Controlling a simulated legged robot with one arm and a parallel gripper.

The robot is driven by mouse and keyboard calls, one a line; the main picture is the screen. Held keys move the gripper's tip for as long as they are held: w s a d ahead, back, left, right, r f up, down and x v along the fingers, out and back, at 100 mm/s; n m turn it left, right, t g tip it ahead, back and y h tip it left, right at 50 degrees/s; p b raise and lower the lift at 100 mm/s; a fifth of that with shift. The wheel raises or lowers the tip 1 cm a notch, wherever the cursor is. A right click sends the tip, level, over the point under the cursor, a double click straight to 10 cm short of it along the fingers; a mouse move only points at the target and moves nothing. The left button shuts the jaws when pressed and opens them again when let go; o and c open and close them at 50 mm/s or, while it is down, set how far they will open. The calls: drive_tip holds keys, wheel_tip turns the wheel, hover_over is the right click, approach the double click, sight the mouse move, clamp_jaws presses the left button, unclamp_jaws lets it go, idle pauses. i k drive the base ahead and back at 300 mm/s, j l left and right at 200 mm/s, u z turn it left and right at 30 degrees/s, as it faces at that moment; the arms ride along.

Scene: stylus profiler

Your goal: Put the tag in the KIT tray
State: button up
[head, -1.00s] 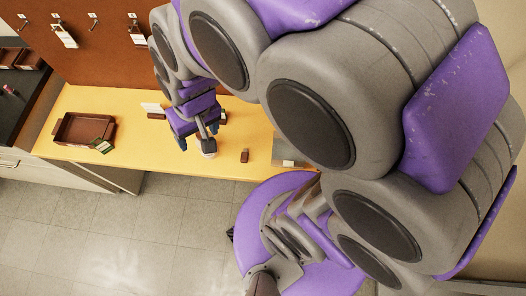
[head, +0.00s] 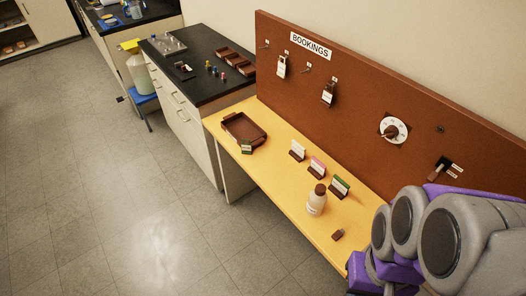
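A small tag (head: 282,67) with a white label hangs on the brown upright board, below the BOOKINGS sign. A second similar tag (head: 328,94) hangs farther right. I cannot tell which one the task means. A brown open tray (head: 238,124) lies at the left end of the yellow bench, with a small dark green card (head: 246,149) at its front; its lettering is too small to read. It looks empty. My gripper (head: 376,281) is at the lower right beside the bench, far from tags and tray, partly cut off and hidden by my arm; its fingers are unclear.
On the yellow bench (head: 276,162) stand a white bottle with a brown cap (head: 316,200), several card holders (head: 318,167) and a small brown block (head: 338,235). A dial (head: 392,131) and a lever (head: 441,168) are on the board. The floor (head: 120,190) in front is clear.

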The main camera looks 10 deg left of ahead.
sight(242, 124)
drive_tip(key=i+j, duration=0.15)
drive_tip(key=j, duration=0.3)
drive_tip(key=i+j+z, duration=0.1)
drive_tip(key=j, duration=0.35)
drive_tip(key=i+j, duration=0.15)
drive_tip(key=j, duration=0.3)
drive_tip(key=i+j, duration=0.1)
drive_tip(key=j, duration=0.35)
drive_tip(key=i+j+z, duration=0.1)
drive_tip(key=j, duration=0.35)
drive_tip(key=i+j, duration=0.15)
drive_tip(key=j, duration=0.3)
drive_tip(key=i+j, duration=0.1)
drive_tip(key=j, duration=0.35)
drive_tip(key=i+j+z, duration=0.1)
drive_tip(key=j, duration=0.35)
